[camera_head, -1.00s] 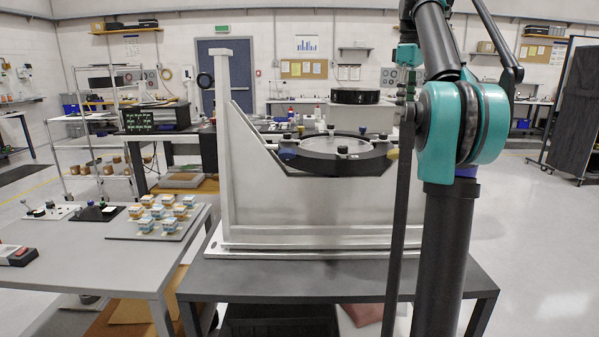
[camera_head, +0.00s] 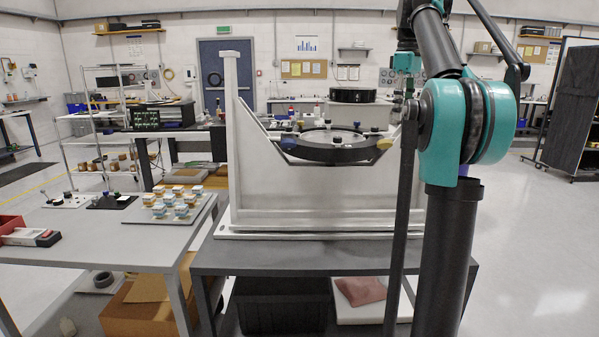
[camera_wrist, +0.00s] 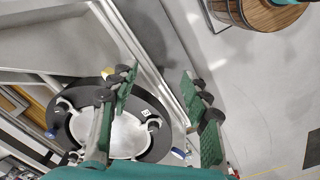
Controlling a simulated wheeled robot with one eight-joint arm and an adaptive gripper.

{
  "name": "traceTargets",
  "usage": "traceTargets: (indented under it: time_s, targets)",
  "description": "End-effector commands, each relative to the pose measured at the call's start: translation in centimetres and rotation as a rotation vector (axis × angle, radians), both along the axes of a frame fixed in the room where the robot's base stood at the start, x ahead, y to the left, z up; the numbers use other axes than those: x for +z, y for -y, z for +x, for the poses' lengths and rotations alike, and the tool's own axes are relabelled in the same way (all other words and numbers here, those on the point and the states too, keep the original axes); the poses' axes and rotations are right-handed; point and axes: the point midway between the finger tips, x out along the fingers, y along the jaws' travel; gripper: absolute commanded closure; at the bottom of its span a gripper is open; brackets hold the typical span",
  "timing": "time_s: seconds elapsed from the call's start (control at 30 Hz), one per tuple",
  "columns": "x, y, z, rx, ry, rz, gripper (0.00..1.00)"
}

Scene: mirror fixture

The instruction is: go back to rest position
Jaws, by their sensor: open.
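The mirror fixture is a pale grey metal frame (camera_head: 330,200) standing upright on a dark table in the head view. My arm rises at the right of the head view and hides part of the fixture.
A side table (camera_head: 105,250) at left carries a tray of small blocks (camera_head: 172,208) and a red box (camera_head: 12,226). A dark bin (camera_head: 280,305) and a pink cloth (camera_head: 362,291) sit below the fixture table. The floor at right is clear, with a dark screen (camera_head: 575,110) beyond.

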Motion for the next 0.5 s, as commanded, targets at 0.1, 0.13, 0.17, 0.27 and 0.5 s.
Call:
traceTargets:
  time_s: [0.1,0.13,0.17,0.27,0.5]
  targets:
    - [-1.3,-0.3,0.3,-0.023,0.011,-0.001,0.52]
    - [-1.6,-0.4,0.4,-0.03,0.014,-0.002,0.52]
    - [-2.1,-0.5,0.4,-0.039,0.019,-0.002,0.52]
    - [-3.7,-0.9,0.6,-0.069,0.031,-0.003,0.52]
    - [-9.8,-2.3,0.4,-0.174,0.078,0.001,0.52]
